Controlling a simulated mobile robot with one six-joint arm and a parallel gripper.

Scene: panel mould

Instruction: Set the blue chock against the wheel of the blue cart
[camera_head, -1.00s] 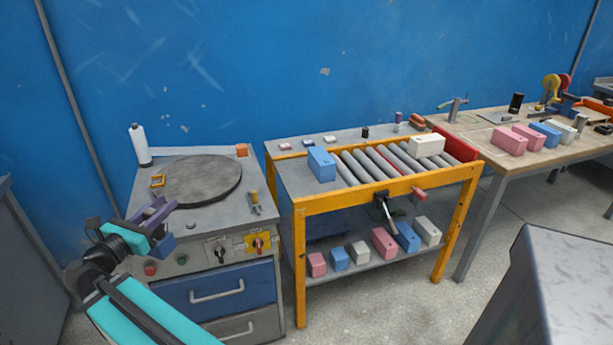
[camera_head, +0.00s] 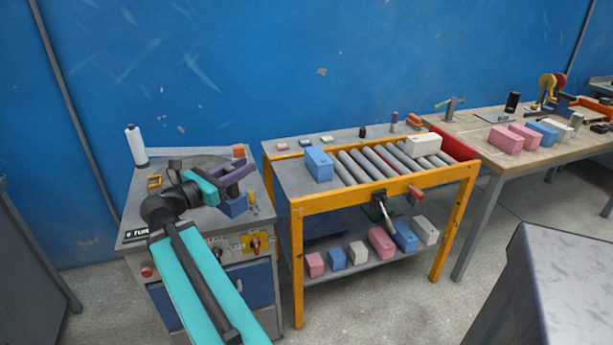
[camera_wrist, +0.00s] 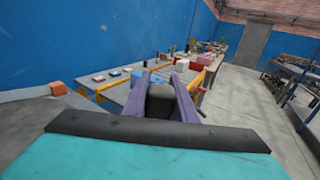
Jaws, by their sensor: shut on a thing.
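My gripper (camera_head: 240,184) has purple fingers and is over the right front part of the grey cabinet top at the left. I cannot tell whether the block touches the cabinet top. No blue cart or cart wheel can be made out in either view.
The orange roller table (camera_head: 345,200) stands right of the cabinet (camera_head: 135,228), with a blue box (camera_head: 319,164) and a white box (camera_head: 423,145) on top. Several boxes sit on its lower shelf. A wooden bench (camera_head: 480,150) stands farther right. A grey block-like surface (camera_head: 570,285) fills the lower right.

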